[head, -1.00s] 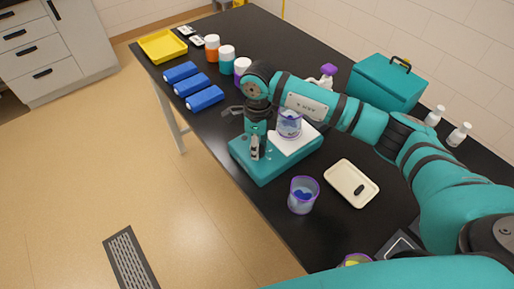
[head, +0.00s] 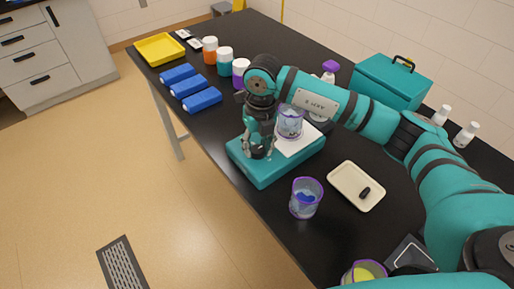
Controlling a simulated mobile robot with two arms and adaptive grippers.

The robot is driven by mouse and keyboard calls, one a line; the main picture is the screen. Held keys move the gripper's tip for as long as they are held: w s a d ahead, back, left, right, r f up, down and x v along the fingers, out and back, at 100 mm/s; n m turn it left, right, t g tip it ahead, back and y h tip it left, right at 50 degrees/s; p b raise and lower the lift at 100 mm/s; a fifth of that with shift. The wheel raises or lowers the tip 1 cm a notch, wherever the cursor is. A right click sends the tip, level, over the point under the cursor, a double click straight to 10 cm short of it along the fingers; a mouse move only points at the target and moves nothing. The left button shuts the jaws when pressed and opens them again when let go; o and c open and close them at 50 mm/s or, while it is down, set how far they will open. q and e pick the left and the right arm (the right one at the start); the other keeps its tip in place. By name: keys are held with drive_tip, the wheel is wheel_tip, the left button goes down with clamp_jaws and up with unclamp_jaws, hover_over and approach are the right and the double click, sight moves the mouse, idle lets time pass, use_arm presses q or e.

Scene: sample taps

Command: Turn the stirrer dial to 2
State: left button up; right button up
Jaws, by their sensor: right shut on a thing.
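The stirrer (head: 262,174) is a teal box with a white top plate (head: 302,139), standing near the front edge of the black table. A clear beaker (head: 290,122) with a purple rim stands on the plate. My right gripper (head: 257,153) points down at the stirrer's front left part and is shut on the dark dial there. The fingers hide most of the dial, and I cannot read its setting. My left gripper does not show.
A beaker with blue liquid (head: 306,198) and a cream tray (head: 356,187) with a small dark piece are right of the stirrer. Blue boxes (head: 202,100), lidded jars (head: 241,73) and a yellow tray (head: 160,49) are at left. A teal case (head: 393,80) stands behind.

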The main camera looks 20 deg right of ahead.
sight(260, 148)
drive_tip(key=shift+d+r+m+b, duration=0.1)
drive_tip(key=shift+m+b, duration=0.35)
drive_tip(key=shift+m, duration=1.25)
drive_tip(key=shift+w, duration=0.1)
drive_tip(key=o, duration=1.1)
drive_tip(key=shift+o, duration=0.2)
wheel_tip(260, 148, up, 12)
drive_tip(key=shift+d, duration=0.3)
